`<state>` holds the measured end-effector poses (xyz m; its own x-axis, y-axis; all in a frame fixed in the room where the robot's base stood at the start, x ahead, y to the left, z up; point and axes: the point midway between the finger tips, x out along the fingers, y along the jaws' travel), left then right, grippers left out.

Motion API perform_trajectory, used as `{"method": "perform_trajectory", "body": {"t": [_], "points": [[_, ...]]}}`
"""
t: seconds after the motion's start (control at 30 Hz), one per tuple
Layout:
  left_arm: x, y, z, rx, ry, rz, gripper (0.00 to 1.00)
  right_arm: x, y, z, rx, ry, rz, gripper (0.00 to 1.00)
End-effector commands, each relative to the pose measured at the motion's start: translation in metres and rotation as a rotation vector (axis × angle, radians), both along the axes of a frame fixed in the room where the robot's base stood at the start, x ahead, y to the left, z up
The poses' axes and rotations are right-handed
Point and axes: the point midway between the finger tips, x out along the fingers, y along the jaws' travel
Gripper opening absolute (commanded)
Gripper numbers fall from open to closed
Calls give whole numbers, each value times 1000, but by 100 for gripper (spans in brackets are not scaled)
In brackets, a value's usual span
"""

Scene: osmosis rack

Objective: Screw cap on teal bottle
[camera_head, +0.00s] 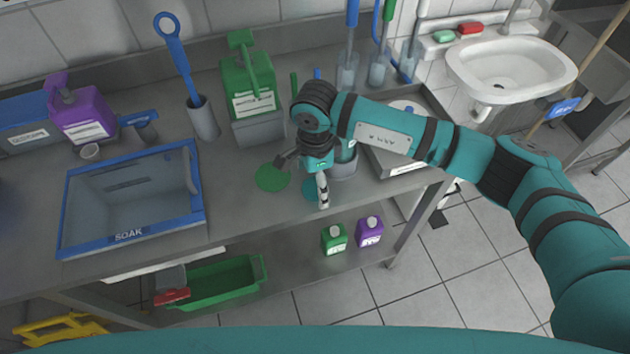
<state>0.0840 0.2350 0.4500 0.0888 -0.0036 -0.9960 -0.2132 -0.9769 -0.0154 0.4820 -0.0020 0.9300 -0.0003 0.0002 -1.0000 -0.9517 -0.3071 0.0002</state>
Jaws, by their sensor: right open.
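My right gripper (303,180) is open and points down over the bench, with its fingers spread. What looks like the teal bottle (348,152) stands in a grey holder (344,169) just right of and behind my gripper. My gripper and wrist hide most of it. A teal disc (309,188) lies flat on the bench between my fingers, partly covered. A green disc (272,178) lies to its left. I cannot pick out the cap or tell whether one is on the bottle. My left gripper is not in view.
A green jug (249,82) stands behind my gripper, and a purple jug (80,112) stands at the left. A blue-rimmed SOAK basin (132,196) fills the left bench. A grey tray (433,103) lies to the right. A white sink (511,67) hangs at the back right.

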Motion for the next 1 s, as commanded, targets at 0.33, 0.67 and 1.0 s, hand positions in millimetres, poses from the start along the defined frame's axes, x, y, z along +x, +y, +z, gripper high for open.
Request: {"method": "perform_trajectory", "body": {"t": [0.33, 0.67, 1.0], "points": [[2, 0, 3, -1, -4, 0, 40, 0, 0, -12, 0, 0, 2, 86], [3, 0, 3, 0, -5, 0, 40, 0, 0, -12, 0, 0, 2, 60], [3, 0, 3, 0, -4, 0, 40, 0, 0, -12, 0, 0, 2, 46]]}}
